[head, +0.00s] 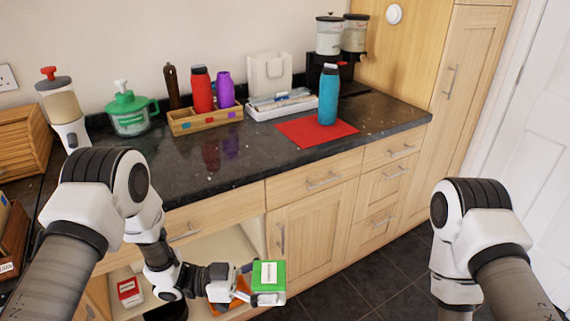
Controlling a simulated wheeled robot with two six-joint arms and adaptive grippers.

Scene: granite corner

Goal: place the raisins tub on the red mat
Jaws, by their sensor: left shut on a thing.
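The red mat (300,134) lies on the dark counter, with a teal bottle (328,95) standing upright on it. Its left and front parts are bare. My left gripper (264,296) is shut on a green tub (277,269) with a white label. The label is too small to read, so I cannot confirm it says raisins. The tub is held below counter height, in front of the cabinets. My right arm shows at the right, but its gripper is out of view.
An open cupboard below the counter holds a red box (129,288); something orange (240,292) shows behind my left gripper. A wooden caddy (205,122), white tray (282,108), green jar (130,116) and coffee machine stand along the wall. The counter's front middle is clear.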

